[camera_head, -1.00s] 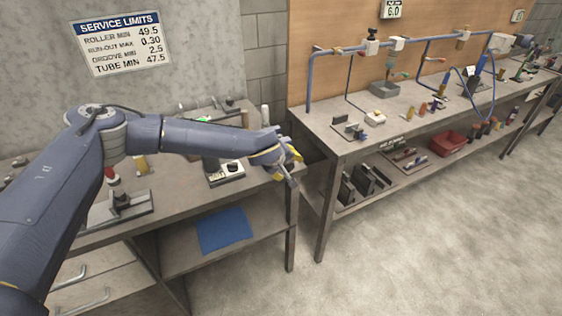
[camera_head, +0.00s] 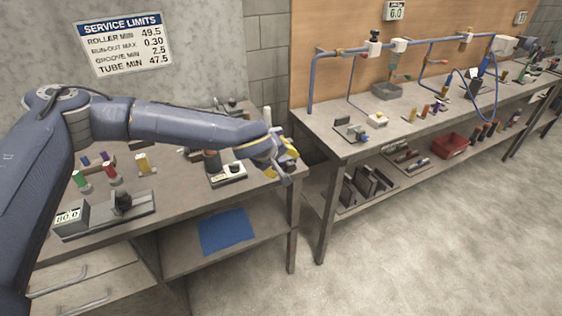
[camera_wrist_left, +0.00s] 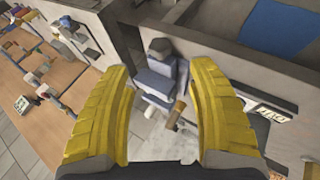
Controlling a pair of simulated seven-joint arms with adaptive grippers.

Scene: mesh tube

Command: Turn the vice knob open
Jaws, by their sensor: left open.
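My left gripper (camera_head: 286,158) is at the right end of the near bench, over its front corner. Its two yellow fingers (camera_wrist_left: 156,120) are open, with nothing held between them. Between them, farther off in the left wrist view, is a blue-grey blocky thing (camera_wrist_left: 155,82) with a dark top and a brown handle-like piece (camera_wrist_left: 175,115). I cannot tell whether it is the vice. On the near bench, left of the gripper and apart from it, a grey fixture with a dark knob (camera_head: 122,201) lies on a flat plate. No vice knob is clearly identifiable. My right gripper is out of view.
The near bench (camera_head: 180,205) holds coloured cylinders (camera_head: 109,172), a display box reading 80.0 (camera_head: 70,217) and a black-knobbed device (camera_head: 232,170). A blue cloth (camera_head: 225,231) lies on its lower shelf. A longer bench (camera_head: 330,142) stands at right. The floor in front is clear.

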